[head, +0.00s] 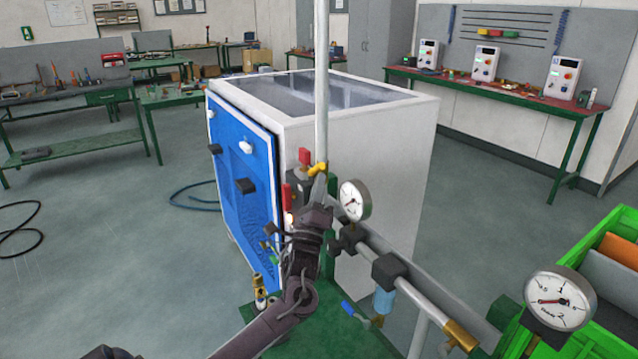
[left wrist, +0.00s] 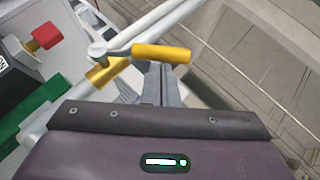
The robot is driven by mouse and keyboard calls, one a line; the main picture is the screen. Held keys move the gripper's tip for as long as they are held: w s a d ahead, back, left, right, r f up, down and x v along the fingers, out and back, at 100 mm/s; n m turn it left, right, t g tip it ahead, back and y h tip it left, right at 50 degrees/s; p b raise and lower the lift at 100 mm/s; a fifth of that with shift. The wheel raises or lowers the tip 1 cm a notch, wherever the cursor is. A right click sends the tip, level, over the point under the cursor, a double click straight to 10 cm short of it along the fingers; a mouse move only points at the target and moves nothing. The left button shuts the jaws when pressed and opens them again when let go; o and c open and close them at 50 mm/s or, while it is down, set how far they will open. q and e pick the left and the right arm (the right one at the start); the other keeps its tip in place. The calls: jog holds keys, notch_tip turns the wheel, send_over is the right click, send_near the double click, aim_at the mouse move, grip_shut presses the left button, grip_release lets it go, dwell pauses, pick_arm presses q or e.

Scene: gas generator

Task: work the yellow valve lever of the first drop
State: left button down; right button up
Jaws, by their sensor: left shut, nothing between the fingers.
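The yellow valve lever (head: 318,168) sits on the upright grey pipe of the first drop, in front of the white cabinet's corner. In the left wrist view the yellow lever (left wrist: 162,54) lies roughly level across the picture, its pivot end at the left by the pipe. My left gripper (head: 321,182) is shut and empty, its fingertips just below the lever. In the left wrist view the shut fingers (left wrist: 157,72) point up to the lever, and the handle hides their tips. I cannot tell whether they touch it. My right gripper is not in view.
A pressure gauge (head: 355,200) stands close right of my left gripper, above a sloping pipe (head: 412,293). A second gauge (head: 559,300) and a green crate (head: 618,222) are at the right. Open floor (head: 110,220) lies left.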

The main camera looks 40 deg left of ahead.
aim_at(315, 167)
pick_arm(q)
jog(key=r+n+g+p, duration=0.1)
jog(key=n+p, duration=0.1)
jog(key=p, duration=0.1)
jog(key=r+n+g+y+p, duration=0.1)
jog(key=r+n+g+p, duration=0.1)
jog(key=p, duration=0.2)
jog(key=shift+w+a+r+g, duration=0.1)
jog(key=shift+a+r+g, duration=0.1)
jog(key=shift+a+g, duration=0.15)
jog(key=shift+w+a+r+p, duration=0.1)
jog(key=shift+a+r+p, duration=0.25)
jog(key=shift+a+p, duration=0.15)
jog(key=shift+w+a+r+p, duration=0.2)
jog(key=shift+a+r+p, duration=0.1)
jog(key=shift+a+r, duration=0.25)
jog(key=shift+w+a+r+p, duration=0.15)
jog(key=shift+a+r+p, duration=0.15)
jog(key=shift+a, duration=0.35)
jog(key=shift+a+r, duration=0.1)
